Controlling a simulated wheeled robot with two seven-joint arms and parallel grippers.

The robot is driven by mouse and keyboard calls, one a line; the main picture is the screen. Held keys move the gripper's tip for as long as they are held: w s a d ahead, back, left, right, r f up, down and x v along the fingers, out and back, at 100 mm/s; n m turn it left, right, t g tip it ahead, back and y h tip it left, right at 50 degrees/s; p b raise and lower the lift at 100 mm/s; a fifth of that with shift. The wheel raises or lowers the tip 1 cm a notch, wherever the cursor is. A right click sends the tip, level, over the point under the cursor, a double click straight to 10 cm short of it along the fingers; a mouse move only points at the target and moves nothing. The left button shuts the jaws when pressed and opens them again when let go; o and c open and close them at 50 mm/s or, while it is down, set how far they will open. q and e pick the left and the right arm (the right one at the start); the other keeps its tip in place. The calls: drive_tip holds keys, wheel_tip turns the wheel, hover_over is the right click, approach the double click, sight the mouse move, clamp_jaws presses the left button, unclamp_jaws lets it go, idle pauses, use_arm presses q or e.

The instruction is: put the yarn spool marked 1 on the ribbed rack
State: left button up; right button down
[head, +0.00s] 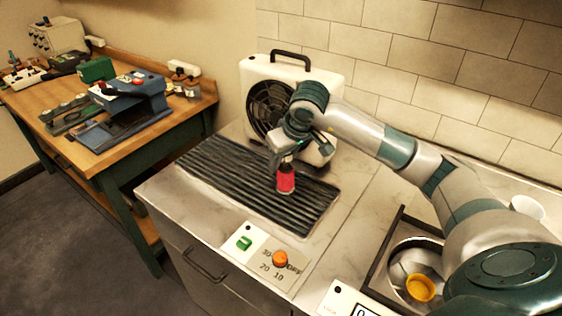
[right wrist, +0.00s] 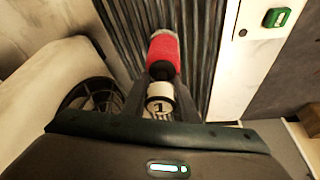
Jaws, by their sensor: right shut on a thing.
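The yarn spool marked 1 (head: 286,181) is red with a pale end, and the numeral shows on that end in the right wrist view (right wrist: 162,57). My right gripper (head: 286,160) is shut on the spool's pale end, with its fingers on either side. The spool is over the dark ribbed rack (head: 225,165), around its middle to right part. The rack's ribs also show behind the spool in the right wrist view (right wrist: 200,70). I cannot tell whether the spool touches the ribs. My left gripper is not in view.
A white fan unit (head: 322,75) with a handle stands behind the rack. A panel with a green switch (head: 244,243) and an orange knob (head: 280,259) is in front. A metal bowl (head: 400,262) with a yellow thing is at right. A wooden workbench (head: 95,155) stands at left.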

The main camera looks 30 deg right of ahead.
drive_tip(key=shift+f+b, duration=0.4)
drive_tip(key=shift+b, duration=0.05)
idle(0.3)
drive_tip(key=c, duration=0.9)
unclamp_jaws()
drive_tip(key=shift+c, duration=0.2)
drive_tip(key=shift+r, duration=0.1)
drive_tip(key=shift+r+p, duration=1.25)
drive_tip(key=shift+r, duration=2.15)
drive_tip(key=shift+r, duration=0.1)
